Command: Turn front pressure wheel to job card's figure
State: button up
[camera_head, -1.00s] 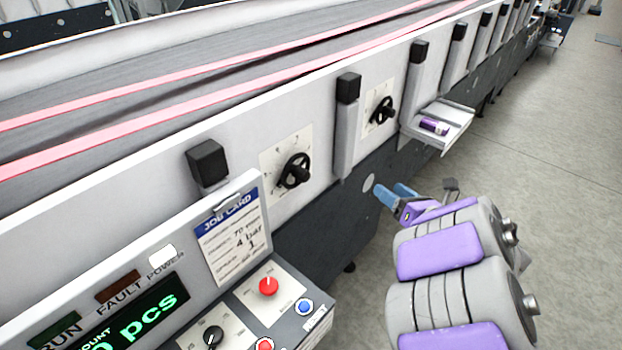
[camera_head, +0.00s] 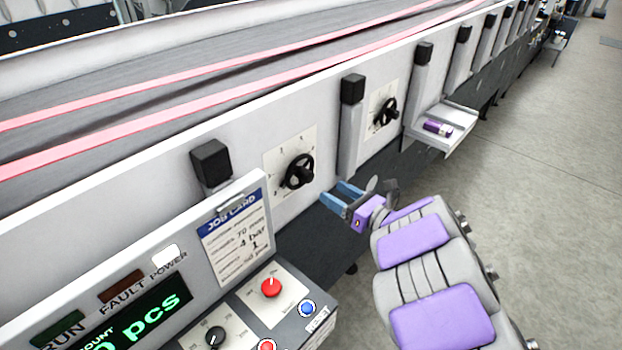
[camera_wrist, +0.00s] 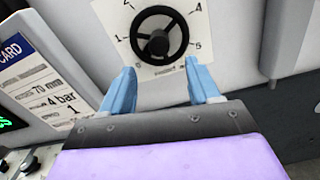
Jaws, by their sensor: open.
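The front pressure wheel (camera_head: 298,172) is a black handwheel on a white numbered dial plate (camera_head: 277,160) on the machine's side panel. In the wrist view the wheel (camera_wrist: 160,33) is ahead of my gripper, with figures around it; which figure it points to is unclear. My gripper (camera_head: 336,199) has blue fingers and is open and empty, to the lower right of the wheel. In the wrist view its fingertips (camera_wrist: 160,72) are apart, below the wheel and not around it. The job card (camera_head: 235,240) reads "4 bar" among its lines; it also shows in the wrist view (camera_wrist: 25,105).
A second black handwheel (camera_head: 386,112) is farther along the panel. A small shelf (camera_head: 455,118) with a purple and white item (camera_head: 437,128) juts out beyond it. The control console (camera_head: 190,265) with a red knob (camera_head: 271,287) stands at lower left. Open floor lies right.

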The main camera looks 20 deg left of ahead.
aim_at(311, 179)
jog(key=x, duration=0.9)
jog(key=shift+a, duration=0.1)
jog(key=c, duration=1)
